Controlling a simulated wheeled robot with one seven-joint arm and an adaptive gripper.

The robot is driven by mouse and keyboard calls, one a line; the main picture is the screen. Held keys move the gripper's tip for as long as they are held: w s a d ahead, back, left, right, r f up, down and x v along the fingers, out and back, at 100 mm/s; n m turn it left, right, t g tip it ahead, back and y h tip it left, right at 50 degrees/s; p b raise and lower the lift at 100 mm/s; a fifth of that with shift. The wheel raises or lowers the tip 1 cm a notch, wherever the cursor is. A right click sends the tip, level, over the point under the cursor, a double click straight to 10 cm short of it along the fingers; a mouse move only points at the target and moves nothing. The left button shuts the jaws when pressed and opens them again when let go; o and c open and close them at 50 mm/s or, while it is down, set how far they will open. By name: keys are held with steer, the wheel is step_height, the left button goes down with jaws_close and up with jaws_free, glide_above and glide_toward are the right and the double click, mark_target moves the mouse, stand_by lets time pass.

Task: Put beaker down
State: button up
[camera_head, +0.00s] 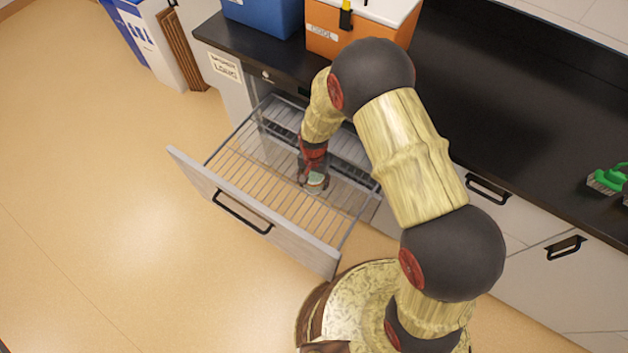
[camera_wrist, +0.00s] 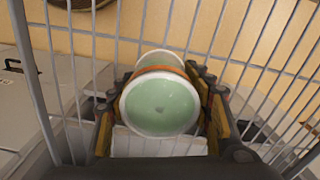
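The beaker (camera_wrist: 160,105) shows in the wrist view as a pale rim around green contents, with an orange band behind the rim. My gripper (camera_wrist: 164,88) has a finger on each side of the beaker and looks closed on it. In the head view my gripper (camera_head: 312,176) reaches down into the pulled-out wire drawer (camera_head: 222,202), near its right rear part. The beaker (camera_head: 316,184) is small there and partly covered by the fingers. I cannot tell whether its base touches the wires.
The wire bottom of the drawer is bare to the left of my gripper. The black countertop (camera_head: 520,110) runs behind and right, with a green brush (camera_head: 608,180). An orange box (camera_head: 345,30) and a blue box (camera_head: 262,14) stand on it. Bins (camera_head: 160,45) stand far left.

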steer(key=o, duration=0.3)
steer(key=shift+o, duration=0.2)
steer(key=shift+r, duration=0.15)
step_height(320, 180, up, 12)
steer(key=p, duration=0.4)
steer(key=shift+r, duration=0.15)
steer(key=s+d+r+n+t, duration=0.15)
steer(key=d+r, duration=0.25)
steer(key=r, duration=0.8)
steer(key=s+d+r+n+t, duration=0.1)
steer(key=s+d+r, duration=0.15)
steer(key=r, duration=0.95)
steer(key=s+d+r+n+t, duration=0.1)
steer(key=s+d+r, duration=0.3)
steer(key=s+r, duration=0.2)
steer(key=s+d+r+n+t, duration=0.1)
steer(key=s+d+r+t, duration=0.1)
steer(key=s+r, duration=0.5)
steer(key=s+d, duration=0.1)
steer(key=s, duration=0.2)
steer(key=shift+s+d+r, duration=0.25)
steer(key=shift+d, duration=0.1)
steer(key=shift+a+n, duration=0.1)
steer(key=shift+n, duration=0.15)
